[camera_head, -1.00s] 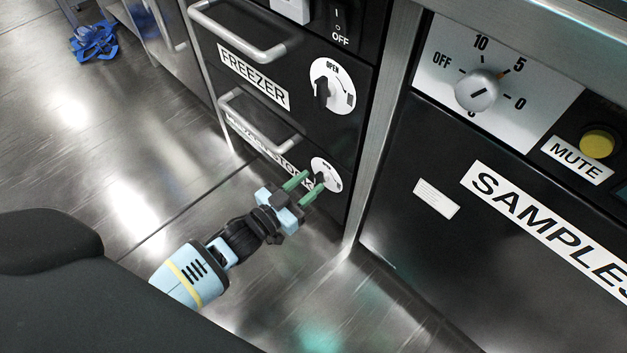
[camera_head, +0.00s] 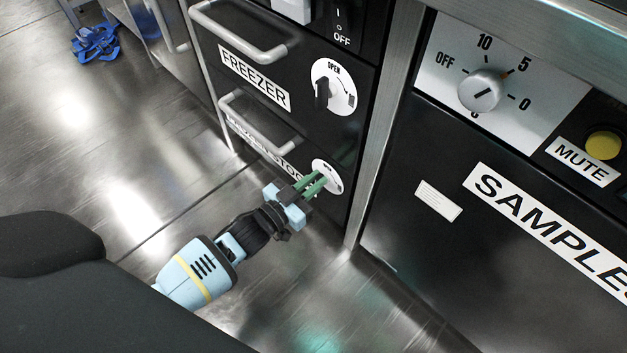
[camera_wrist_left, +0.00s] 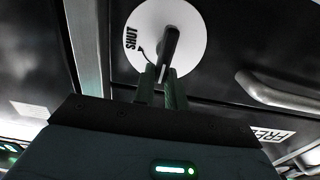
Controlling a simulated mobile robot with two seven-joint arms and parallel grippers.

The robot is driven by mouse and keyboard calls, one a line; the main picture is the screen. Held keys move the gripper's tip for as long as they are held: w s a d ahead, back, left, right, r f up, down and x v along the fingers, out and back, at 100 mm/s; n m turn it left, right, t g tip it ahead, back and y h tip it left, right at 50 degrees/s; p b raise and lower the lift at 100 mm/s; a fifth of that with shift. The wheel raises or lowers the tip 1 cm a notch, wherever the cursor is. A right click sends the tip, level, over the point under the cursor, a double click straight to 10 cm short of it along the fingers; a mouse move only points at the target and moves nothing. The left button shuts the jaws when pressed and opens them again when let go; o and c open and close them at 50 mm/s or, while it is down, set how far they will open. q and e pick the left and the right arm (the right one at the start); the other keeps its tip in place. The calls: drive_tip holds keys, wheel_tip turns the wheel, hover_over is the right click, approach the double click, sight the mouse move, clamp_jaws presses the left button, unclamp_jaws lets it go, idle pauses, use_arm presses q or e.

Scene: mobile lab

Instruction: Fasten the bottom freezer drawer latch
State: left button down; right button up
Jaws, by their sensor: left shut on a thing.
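The bottom freezer drawer (camera_head: 275,148) is a black front with a bar handle (camera_head: 258,122). Its latch is a white round dial (camera_head: 334,180) at the drawer's right, largely covered by my gripper in the head view. My left gripper (camera_head: 321,177) reaches it from the lower left, its green fingers closed on the latch's black knob. In the left wrist view a white dial (camera_wrist_left: 190,22) with the word SHUT and a black knob (camera_wrist_left: 171,45) shows, and the fingertips (camera_wrist_left: 162,74) are at the knob's near end. My right gripper is not in view.
The upper freezer drawer has its own black latch knob (camera_head: 322,93) and handle (camera_head: 238,35). A metal post (camera_head: 378,135) and the SAMPLES cabinet (camera_head: 450,255) stand to the right. A blue object (camera_head: 95,42) lies on the floor at far left. The floor (camera_head: 120,160) before the drawers is clear.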

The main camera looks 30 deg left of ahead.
use_arm(q)
drive_tip(key=m, duration=0.2)
drive_tip(key=d+m+p, duration=0.1)
drive_tip(key=shift+s+m+p, duration=0.15)
drive_tip(key=shift+m+p, duration=0.15)
drive_tip(key=shift+m, duration=0.1)
drive_tip(key=m, duration=0.3)
drive_tip(key=shift+s+d+f+m, duration=0.15)
drive_tip(key=shift+d+f+m, duration=0.1)
drive_tip(key=shift+f+m, duration=0.05)
drive_tip(key=shift+d+f+m, duration=0.2)
drive_tip(key=shift+m, duration=0.8)
drive_tip(key=m, duration=0.2)
drive_tip(key=f+m+b, duration=0.1)
drive_tip(key=m, duration=0.1)
drive_tip(key=shift+s+d, duration=0.1)
drive_tip(key=shift+d, duration=0.1)
drive_tip(key=m+b, duration=0.1)
drive_tip(key=m, duration=0.2)
drive_tip(key=shift+d+f, duration=0.1)
drive_tip(key=shift+f, duration=0.1)
drive_tip(key=shift+f+m, duration=0.15)
drive_tip(key=shift+m, duration=0.65)
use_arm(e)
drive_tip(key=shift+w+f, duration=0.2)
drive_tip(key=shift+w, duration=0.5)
use_arm(q)
drive_tip(key=shift+b, duration=0.3)
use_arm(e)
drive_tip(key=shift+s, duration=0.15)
